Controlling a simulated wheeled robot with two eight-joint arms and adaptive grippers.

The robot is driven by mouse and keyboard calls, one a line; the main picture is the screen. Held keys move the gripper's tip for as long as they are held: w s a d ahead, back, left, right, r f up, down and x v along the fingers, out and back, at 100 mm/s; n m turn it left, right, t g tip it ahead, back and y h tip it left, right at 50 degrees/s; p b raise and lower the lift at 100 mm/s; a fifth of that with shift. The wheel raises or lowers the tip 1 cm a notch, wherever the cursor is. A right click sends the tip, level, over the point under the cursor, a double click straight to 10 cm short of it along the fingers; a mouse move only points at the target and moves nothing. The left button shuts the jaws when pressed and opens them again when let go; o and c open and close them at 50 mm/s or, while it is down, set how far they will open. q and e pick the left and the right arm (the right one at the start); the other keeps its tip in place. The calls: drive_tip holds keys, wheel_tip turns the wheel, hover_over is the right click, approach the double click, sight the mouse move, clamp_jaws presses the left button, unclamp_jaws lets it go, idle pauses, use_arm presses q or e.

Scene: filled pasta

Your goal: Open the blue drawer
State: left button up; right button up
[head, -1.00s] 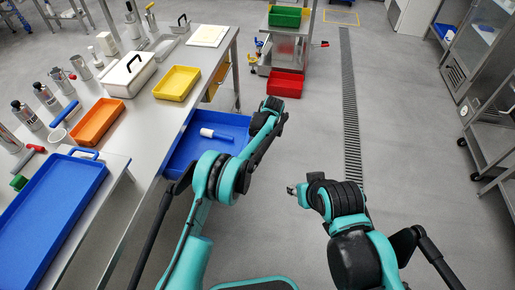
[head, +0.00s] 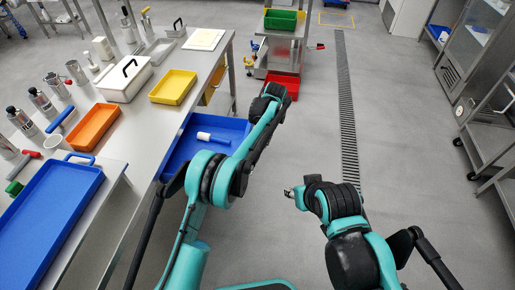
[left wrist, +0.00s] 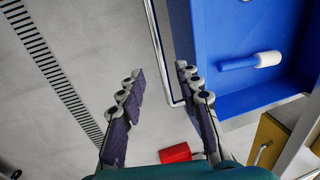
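The blue drawer (head: 180,152) stands pulled out from under the steel table in the head view, with its inside showing. A roller with a blue handle and white head (head: 216,138) lies in it. In the left wrist view the drawer (left wrist: 225,60) fills the upper right, with a grey handle bar (left wrist: 155,30) along its front. My left gripper (left wrist: 159,72) is open, one finger on each side of the bar in that picture; contact cannot be told. The head view hides its fingers behind the arm. My right gripper (head: 291,192) hangs over the floor, its fingers too small to read.
The table carries a blue tray (head: 20,230), an orange tray (head: 112,138), a yellow tray (head: 172,98) and several metal canisters. A red bin (head: 285,83) is on the floor ahead. Metal racks (head: 490,110) stand right. The floor between is clear.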

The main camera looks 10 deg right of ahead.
use_arm(q)
drive_tip(key=r, duration=0.2)
drive_tip(key=d+r, duration=0.1)
drive_tip(key=r, duration=0.1)
drive_tip(key=shift+s+r, duration=0.15)
drive_tip(key=shift+r, duration=0.05)
drive_tip(key=s+a+r+n+t+h, duration=0.1)
drive_tip(key=s+a+r, duration=0.5)
drive_tip(key=a+r, duration=0.35)
drive_tip(key=s+a+r+n+t+h, duration=0.1)
drive_tip(key=s+a+r+t, duration=0.1)
drive_tip(key=s+a+r, duration=0.5)
drive_tip(key=s+a+f+n+t, duration=0.1)
drive_tip(key=s+a+f, duration=0.1)
drive_tip(key=s+a, duration=0.5)
drive_tip(key=s+a+f+n+t, duration=0.1)
drive_tip(key=s+a+f+t, duration=0.1)
drive_tip(key=s+a, duration=0.6)
drive_tip(key=s+f, duration=0.1)
drive_tip(key=s, duration=0.4)
